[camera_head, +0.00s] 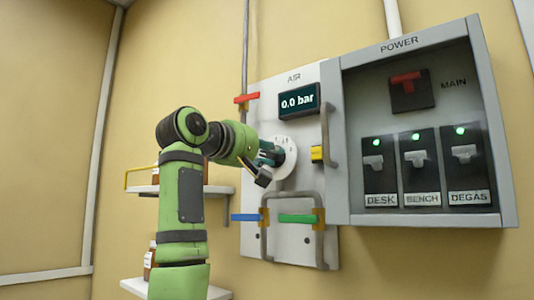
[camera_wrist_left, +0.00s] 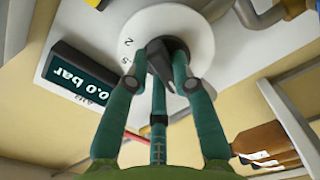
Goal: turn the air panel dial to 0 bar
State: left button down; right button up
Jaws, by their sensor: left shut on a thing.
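The air panel (camera_head: 257,110) is a pale plate on the wall with a display (camera_head: 299,101) that reads 0.0 bar. Its round white dial (camera_head: 288,160) sits below the display. In the left wrist view the dial (camera_wrist_left: 200,35) shows some digits and a dark knob (camera_wrist_left: 170,60) at its centre. My left gripper (camera_head: 272,158) is at the dial, its green fingers (camera_wrist_left: 165,78) shut around the dark knob. The display (camera_wrist_left: 80,80) appears upside down in the wrist view. My gripper hides part of the dial in the head view. My right gripper is not in view.
A red valve handle (camera_head: 246,98) is above the dial; blue (camera_head: 245,217) and green (camera_head: 298,219) handles are below. A yellow piece (camera_head: 317,153) is to its right. The power cabinet (camera_head: 425,215) stands out at right. Shelves (camera_head: 145,190) with brown bottles are behind my arm.

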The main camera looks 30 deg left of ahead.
pick_arm(q)
jog(key=shift+w+d+f, duration=0.1)
jog(key=shift+f, duration=0.05)
jog(key=c, duration=1)
grip_release()
jog(key=shift+c, duration=0.2)
jog(key=shift+w, duration=0.1)
jog(key=s, duration=1.2)
jog(key=shift+a, duration=0.4)
